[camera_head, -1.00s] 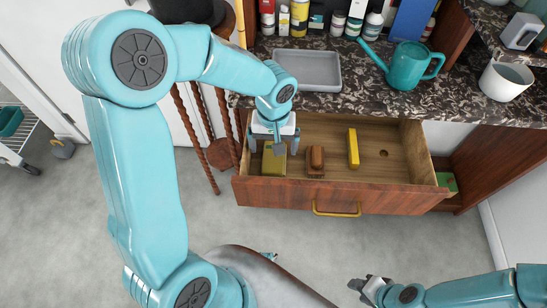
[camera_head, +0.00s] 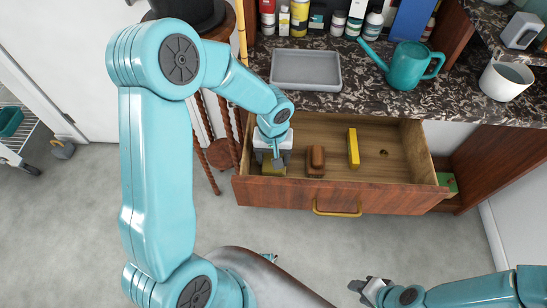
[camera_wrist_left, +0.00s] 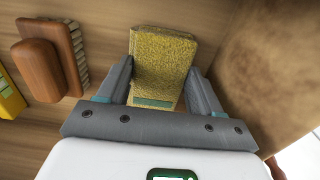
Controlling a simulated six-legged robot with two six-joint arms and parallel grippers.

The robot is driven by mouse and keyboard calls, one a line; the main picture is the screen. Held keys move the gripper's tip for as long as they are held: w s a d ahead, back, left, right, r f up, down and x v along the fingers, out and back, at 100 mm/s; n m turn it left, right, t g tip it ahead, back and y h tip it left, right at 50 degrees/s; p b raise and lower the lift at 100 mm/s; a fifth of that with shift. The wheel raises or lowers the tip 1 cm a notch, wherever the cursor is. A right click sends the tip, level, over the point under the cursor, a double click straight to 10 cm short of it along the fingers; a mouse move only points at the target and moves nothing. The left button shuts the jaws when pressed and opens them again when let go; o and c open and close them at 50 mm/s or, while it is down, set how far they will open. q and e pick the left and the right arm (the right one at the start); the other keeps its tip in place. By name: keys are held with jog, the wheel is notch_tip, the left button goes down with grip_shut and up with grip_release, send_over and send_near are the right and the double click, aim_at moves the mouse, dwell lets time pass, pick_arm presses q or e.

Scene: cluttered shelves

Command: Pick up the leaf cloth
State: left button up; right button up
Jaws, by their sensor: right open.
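The leaf cloth, a mustard-yellow folded cloth (camera_head: 273,171), lies at the left end of the open drawer. In the left wrist view the cloth (camera_wrist_left: 160,62) sits between my left fingers, its near end partly hidden. My left gripper (camera_head: 272,158) points down over it. In the wrist view my left gripper (camera_wrist_left: 162,82) is open, one finger on each side of the cloth; I cannot tell if they touch it. My right gripper (camera_head: 362,287) is open and empty, low at the front, away from the drawer.
The wooden drawer (camera_head: 345,196) also holds a brown brush (camera_head: 316,159) and a yellow block (camera_head: 353,148). The drawer's left wall is close to my left gripper. The counter above carries a grey tray (camera_head: 305,67), a teal watering can (camera_head: 408,66) and a white pot (camera_head: 505,80).

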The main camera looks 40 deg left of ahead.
pick_arm(q)
jog(key=shift+r, duration=0.15)
jog(key=shift+c, duration=0.2)
notch_tip(320, 180, up, 20)
jog(key=p, duration=0.2)
